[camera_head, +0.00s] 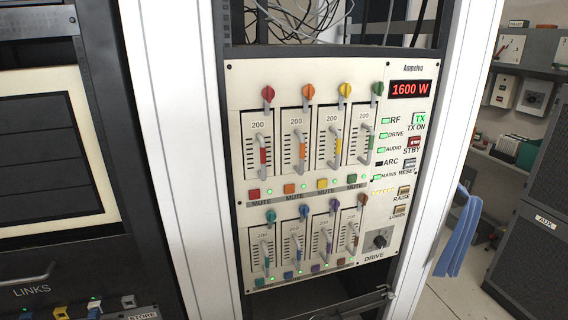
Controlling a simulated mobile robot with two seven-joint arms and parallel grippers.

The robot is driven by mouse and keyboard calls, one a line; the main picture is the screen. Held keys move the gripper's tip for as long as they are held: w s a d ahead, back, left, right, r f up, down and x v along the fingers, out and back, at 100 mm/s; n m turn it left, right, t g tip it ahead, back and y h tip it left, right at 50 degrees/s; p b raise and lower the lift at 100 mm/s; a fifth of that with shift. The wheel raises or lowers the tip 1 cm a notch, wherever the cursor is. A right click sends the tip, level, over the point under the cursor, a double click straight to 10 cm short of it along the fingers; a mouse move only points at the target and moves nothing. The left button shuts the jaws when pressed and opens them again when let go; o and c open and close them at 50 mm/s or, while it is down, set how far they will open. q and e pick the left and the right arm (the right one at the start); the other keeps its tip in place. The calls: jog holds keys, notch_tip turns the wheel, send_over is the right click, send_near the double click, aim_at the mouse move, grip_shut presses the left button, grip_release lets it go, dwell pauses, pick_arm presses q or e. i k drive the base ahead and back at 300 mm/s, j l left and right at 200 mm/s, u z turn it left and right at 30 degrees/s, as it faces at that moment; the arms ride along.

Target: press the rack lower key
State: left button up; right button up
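The lower key (399,210) is a small cream-yellow key at the lower right of the cream Ampelvo panel (318,93), with a small label that seems to read LOWER beneath it. The similar raise key (404,191) sits just above it. Above these are the grey reset key (408,162) and the red STBY key (413,141). The red display (410,89) reads 1600 W. The DRIVE knob (379,240) is below and left of the lower key. Neither of my grippers is in view, and nothing covers the lower key.
Several sliders with coloured knobs fill the panel's left and middle. White rack posts (440,120) flank it. Blue cloth-like strips (458,236) hang right of the rack. A dark AUX cabinet (530,250) stands at right. The space before the panel looks clear.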

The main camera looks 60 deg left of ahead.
aim_at(401, 208)
jog(key=u, duration=1.85)
